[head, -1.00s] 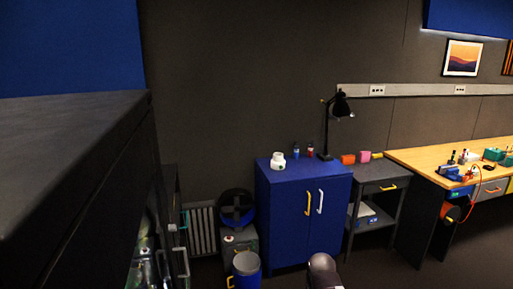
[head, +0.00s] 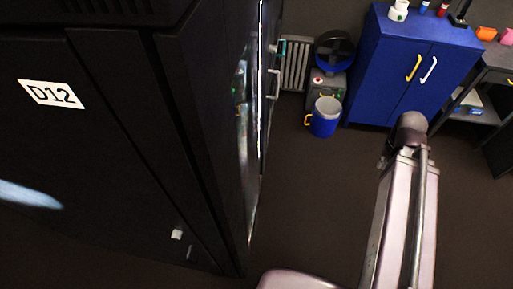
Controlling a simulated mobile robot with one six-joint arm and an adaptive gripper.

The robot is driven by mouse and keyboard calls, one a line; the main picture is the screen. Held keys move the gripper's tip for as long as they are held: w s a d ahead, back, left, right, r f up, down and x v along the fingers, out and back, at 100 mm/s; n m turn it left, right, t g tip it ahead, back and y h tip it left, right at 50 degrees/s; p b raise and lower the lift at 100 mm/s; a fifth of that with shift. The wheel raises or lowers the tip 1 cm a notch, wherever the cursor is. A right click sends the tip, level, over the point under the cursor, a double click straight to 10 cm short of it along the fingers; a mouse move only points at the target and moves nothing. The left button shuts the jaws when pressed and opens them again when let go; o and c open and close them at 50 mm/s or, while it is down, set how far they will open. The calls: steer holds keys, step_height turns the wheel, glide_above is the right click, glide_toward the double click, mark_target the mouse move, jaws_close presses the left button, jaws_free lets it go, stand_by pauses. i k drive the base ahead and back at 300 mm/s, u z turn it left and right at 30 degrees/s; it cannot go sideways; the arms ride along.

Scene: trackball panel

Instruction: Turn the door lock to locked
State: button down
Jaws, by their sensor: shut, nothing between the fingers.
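A tall black cabinet (head: 115,140) with a white "D12" label (head: 51,94) fills the left of the head view. A small pale fitting (head: 176,234) sits low on its front face; I cannot tell whether it is the door lock or how it is turned. A pale handle (head: 273,85) shows past the cabinet's side, partly edge-on. My arm rises at the lower right, apart from the cabinet. My gripper is not in view.
A blue cabinet (head: 390,90) with one yellow and one white handle stands at the back right. A blue bucket (head: 323,122) and a black round fan-like object (head: 334,50) stand left of it. The dark floor (head: 310,195) between is clear.

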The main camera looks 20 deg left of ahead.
mark_target(271, 49)
steer(key=z, duration=0.95)
steer(key=i, duration=0.75)
steer(key=u, duration=4.25)
steer(key=i, duration=0.1)
steer(key=z, duration=2.4)
